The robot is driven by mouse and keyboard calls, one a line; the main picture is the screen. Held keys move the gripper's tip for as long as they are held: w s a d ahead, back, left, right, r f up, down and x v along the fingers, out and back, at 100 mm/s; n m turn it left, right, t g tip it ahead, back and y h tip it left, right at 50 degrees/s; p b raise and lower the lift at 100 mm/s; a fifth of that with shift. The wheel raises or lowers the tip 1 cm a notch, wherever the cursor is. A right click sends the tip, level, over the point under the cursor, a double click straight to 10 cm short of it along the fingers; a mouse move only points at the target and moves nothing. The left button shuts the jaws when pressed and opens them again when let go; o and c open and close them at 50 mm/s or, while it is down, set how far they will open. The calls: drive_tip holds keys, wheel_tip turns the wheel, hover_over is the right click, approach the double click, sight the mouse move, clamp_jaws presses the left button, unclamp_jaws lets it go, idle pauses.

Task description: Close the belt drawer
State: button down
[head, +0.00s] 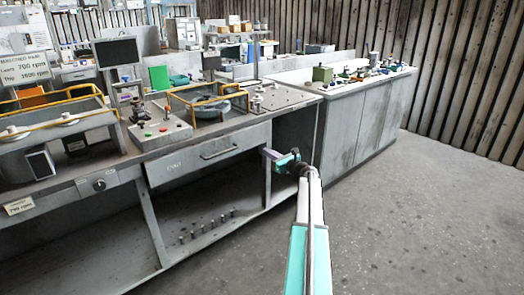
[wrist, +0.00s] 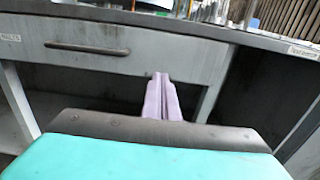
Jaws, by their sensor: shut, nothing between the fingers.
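The belt drawer (head: 190,162) is a grey metal front with a dark bar handle, under the workbench top. Its small label at the left end is hard to read. In the wrist view the drawer front (wrist: 150,62) spans the upper part, with its handle left of my fingers. The front sits close under the bench edge; I cannot tell whether a small gap remains behind it. My gripper (head: 267,154) is at the drawer's right end, low on the front. Its pale purple fingers (wrist: 161,77) are together and empty, pointing at the front's lower edge. Contact cannot be made out.
The workbench (head: 240,128) carries a control box (head: 160,133) and a yellow-railed tray (head: 205,92). An open lower shelf (head: 215,252) holds several small metal pieces. A grey cabinet (head: 350,135) stands to the right. The concrete floor (head: 420,215) at right is clear.

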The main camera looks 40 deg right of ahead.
drive_tip(key=shift+s, duration=0.95)
drive_tip(key=shift+w+a, duration=0.1)
drive_tip(key=shift+a, duration=0.05)
